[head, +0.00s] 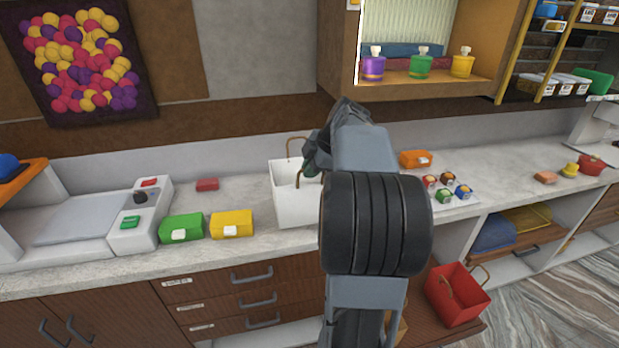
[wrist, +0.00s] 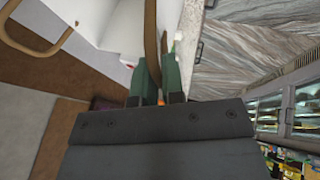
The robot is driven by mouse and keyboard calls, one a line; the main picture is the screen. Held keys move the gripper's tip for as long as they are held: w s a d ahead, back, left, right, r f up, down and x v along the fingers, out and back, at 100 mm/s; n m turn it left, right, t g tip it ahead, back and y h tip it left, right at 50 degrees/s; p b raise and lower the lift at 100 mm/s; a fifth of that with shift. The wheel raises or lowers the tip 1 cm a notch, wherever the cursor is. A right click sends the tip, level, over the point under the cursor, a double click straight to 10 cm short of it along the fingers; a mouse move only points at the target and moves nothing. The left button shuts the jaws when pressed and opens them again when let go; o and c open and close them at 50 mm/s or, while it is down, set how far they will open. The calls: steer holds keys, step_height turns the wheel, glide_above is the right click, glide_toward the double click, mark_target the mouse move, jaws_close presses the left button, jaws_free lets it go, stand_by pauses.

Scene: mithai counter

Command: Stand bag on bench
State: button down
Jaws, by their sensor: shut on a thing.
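A white bag (head: 294,203) with brown loop handles is at the bench (head: 262,240), upright, just left of my arm. Its right part is hidden behind my arm, and I cannot tell if its base touches the bench top. My gripper (head: 312,165) is at the top of the bag, on its near handle. In the wrist view my gripper (wrist: 159,78) has its two green fingers closed on a brown handle strap (wrist: 151,38). The white bag (wrist: 104,22) and its other handle (wrist: 50,45) show at the upper left there.
A green box (head: 181,228) and a yellow box (head: 231,224) stand left of the bag. An orange box (head: 415,158) and a tray of small sweets (head: 441,208) lie to the right. A red bag (head: 456,294) stands low at the right.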

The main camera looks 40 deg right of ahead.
mark_target(306, 185)
steer(key=f, duration=0.3)
steer(key=w+f, duration=0.1)
steer(key=shift+d+f, duration=0.25)
steer(key=shift+d, duration=0.05)
steer(key=c, duration=1.2)
jaws_free()
